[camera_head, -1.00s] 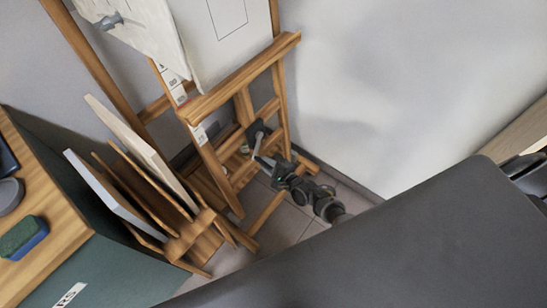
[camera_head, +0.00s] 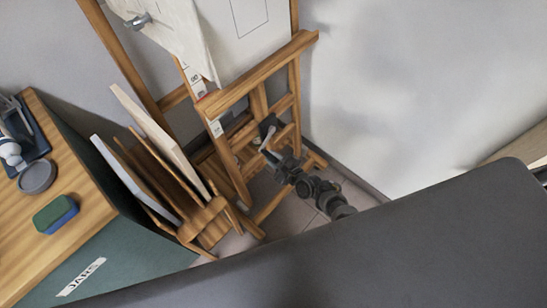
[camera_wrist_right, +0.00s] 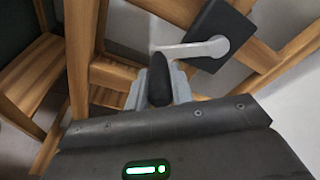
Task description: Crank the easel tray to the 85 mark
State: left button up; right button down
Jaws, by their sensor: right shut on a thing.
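The wooden easel stands against the wall, with its tray (camera_head: 262,75) tilted in the head view and a white canvas (camera_head: 240,38) above it. A white scale strip (camera_head: 195,80) with marks runs beside the tray's left end; I cannot read which mark the tray is at. The crank, a grey metal arm (camera_wrist_right: 195,48) on a dark block (camera_wrist_right: 220,32) with a dark knob (camera_wrist_right: 159,82), is low on the easel. My right gripper (camera_wrist_right: 156,90) is shut on the crank's knob; it also shows in the head view (camera_head: 276,158). My left gripper is not in view.
A wooden rack with several boards (camera_head: 150,165) stands left of the easel. A cabinet labelled JARS (camera_head: 82,277), with a green-blue sponge (camera_head: 56,214) and a round grey lid (camera_head: 38,176) on top, is further left. Bare wall is on the right.

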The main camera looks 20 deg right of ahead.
jog(key=shift+a, duration=0.1)
jog(key=c, duration=1.2)
grip_release()
jog(key=shift+s, duration=0.1)
jog(key=shift+s+d+r, duration=0.15)
jog(key=shift+s+d, duration=0.15)
jog(key=shift+s, duration=0.05)
pick_arm(q)
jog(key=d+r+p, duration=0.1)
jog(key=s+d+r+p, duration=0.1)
jog(key=p, duration=0.1)
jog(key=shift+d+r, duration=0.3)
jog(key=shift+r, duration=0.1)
pick_arm(e)
jog(key=v, duration=1)
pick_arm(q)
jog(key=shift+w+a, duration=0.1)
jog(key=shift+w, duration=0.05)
